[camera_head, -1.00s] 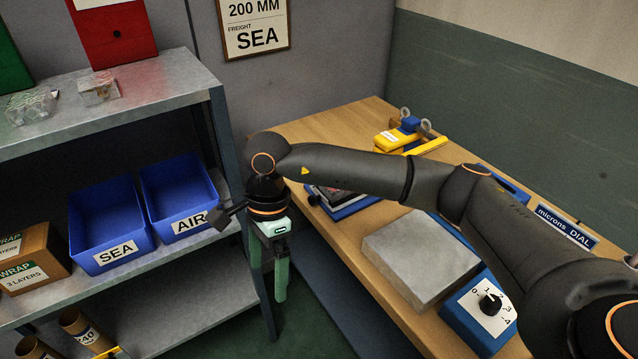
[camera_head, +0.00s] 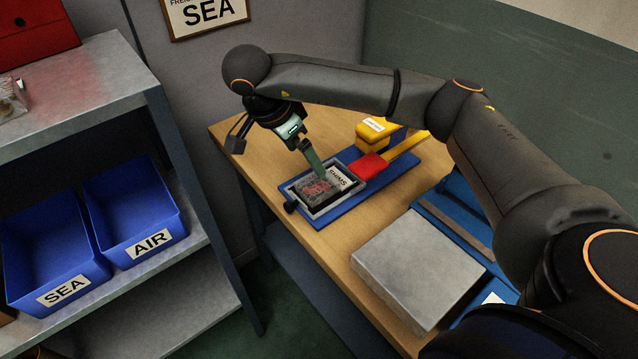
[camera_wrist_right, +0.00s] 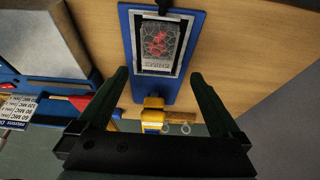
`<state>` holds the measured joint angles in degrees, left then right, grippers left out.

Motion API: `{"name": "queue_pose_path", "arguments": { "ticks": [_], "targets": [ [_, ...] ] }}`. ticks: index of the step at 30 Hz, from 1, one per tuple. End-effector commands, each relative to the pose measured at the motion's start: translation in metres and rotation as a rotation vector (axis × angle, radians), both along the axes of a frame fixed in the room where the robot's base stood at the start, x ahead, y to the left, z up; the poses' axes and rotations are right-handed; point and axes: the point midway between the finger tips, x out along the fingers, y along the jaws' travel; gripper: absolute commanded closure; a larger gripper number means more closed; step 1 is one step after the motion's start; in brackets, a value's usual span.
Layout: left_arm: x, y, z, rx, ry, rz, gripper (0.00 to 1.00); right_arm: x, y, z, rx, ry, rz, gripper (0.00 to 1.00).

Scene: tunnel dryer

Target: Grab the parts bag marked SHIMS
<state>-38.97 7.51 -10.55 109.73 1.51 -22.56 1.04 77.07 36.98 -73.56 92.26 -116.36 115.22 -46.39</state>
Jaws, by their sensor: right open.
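The parts bag marked SHIMS (camera_head: 318,189) is a clear bag with red pieces inside and a white label. It lies in a grey-framed tray (camera_head: 311,207) at the near left end of a blue base plate on the wooden table. In the right wrist view the bag (camera_wrist_right: 158,42) lies beyond the fingers, near the top, with its label upside down. My right gripper (camera_head: 314,164) is above the bag, pointing down at it. In the right wrist view my right gripper (camera_wrist_right: 158,75) has its two fingers wide apart and nothing between them. My left gripper is not in view.
A red block (camera_head: 371,166) and a yellow tool (camera_head: 372,133) sit on the blue base plate beyond the bag. A grey flat slab (camera_head: 418,266) lies nearer on the table. Blue bins marked SEA (camera_head: 66,292) and AIR (camera_head: 150,244) stand on the shelf at left.

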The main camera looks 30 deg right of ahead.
Motion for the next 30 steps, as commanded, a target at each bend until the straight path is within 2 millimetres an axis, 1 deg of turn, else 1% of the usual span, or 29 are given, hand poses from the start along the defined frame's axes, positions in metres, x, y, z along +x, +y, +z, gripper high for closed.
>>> {"name": "queue_pose_path", "arguments": {
  "ticks": [1, 6, 14, 24, 30],
  "targets": [
    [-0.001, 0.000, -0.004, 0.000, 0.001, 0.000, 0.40, -0.001, -0.003, -0.012, 0.002, 0.004, -0.002, 0.00],
    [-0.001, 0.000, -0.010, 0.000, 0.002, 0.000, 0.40, 0.000, -0.012, -0.031, 0.002, 0.003, -0.001, 0.00],
    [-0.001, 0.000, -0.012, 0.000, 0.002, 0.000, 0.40, 0.000, -0.017, -0.043, 0.001, 0.001, -0.001, 0.00],
    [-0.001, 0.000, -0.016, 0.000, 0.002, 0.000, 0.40, -0.002, -0.031, -0.081, 0.000, 0.002, -0.001, 0.00],
    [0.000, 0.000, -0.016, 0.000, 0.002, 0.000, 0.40, -0.002, -0.033, -0.085, 0.001, -0.002, 0.001, 0.00]
  ]
}}
